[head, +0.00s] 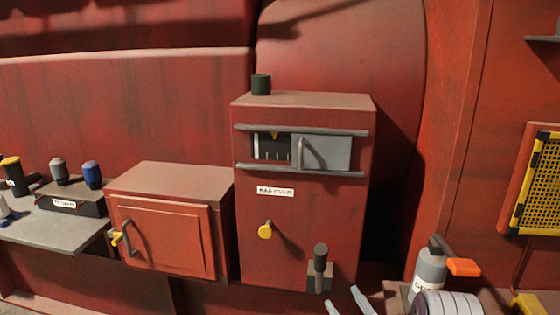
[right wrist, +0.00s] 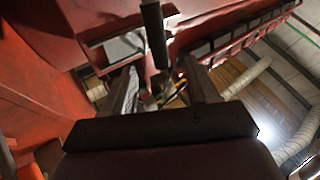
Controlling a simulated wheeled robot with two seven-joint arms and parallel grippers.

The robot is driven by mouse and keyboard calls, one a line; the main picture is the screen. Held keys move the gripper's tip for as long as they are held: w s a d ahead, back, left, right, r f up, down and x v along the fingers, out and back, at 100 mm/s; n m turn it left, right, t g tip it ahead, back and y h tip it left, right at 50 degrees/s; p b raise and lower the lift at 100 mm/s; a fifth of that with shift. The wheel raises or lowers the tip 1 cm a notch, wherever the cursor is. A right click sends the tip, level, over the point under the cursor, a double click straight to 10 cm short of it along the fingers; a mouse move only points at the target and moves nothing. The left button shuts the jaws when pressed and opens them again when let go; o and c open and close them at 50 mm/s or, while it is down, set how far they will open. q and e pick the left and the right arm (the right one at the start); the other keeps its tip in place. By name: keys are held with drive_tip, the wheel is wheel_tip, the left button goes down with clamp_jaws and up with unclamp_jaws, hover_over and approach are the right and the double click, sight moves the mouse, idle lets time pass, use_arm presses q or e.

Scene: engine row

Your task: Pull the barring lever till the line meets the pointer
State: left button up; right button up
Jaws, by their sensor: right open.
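The barring lever (head: 320,262) has a black grip and stands nearly upright in a small bracket at the lower right of the red cabinet's front. A black rod, seemingly its grip, also shows in the right wrist view (right wrist: 155,35), ahead of the fingers. My right gripper (head: 348,302) is open and empty, below and right of the lever; its fingers also show in the right wrist view (right wrist: 160,90). The yellow pointer (head: 274,136) sits at the top of the cabinet window. Several pale marks show below it; I cannot tell which is the line. My left gripper is not in view.
A grey sliding cover (head: 328,153) fills the window's right part. A yellow knob (head: 265,231) sticks out left of the lever. A red box (head: 160,235) stands at left. A grey bottle (head: 428,275) and a ringed roll (head: 447,304) stand at right.

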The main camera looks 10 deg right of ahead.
drive_tip(key=a+r+n+g+y+p, duration=0.1)
drive_tip(key=a+r+n+y+p, duration=0.15)
drive_tip(key=a+r+p, duration=0.6)
drive_tip(key=m+g+h+p, duration=0.1)
drive_tip(key=m+g+h, duration=0.1)
drive_tip(key=m+h, duration=0.95)
approach(321, 261)
drive_tip(key=shift+n+h, duration=0.6)
drive_tip(key=shift+h, duration=0.1)
drive_tip(key=w, duration=0.4)
drive_tip(key=w+p, duration=0.1)
drive_tip(key=w, duration=0.3)
drive_tip(key=w+d, duration=0.1)
drive_tip(key=w, duration=0.2)
drive_tip(key=shift+w+f+p, duration=0.1)
drive_tip(key=shift+w+p, duration=0.3)
clamp_jaws()
drive_tip(key=shift+w, duration=0.1)
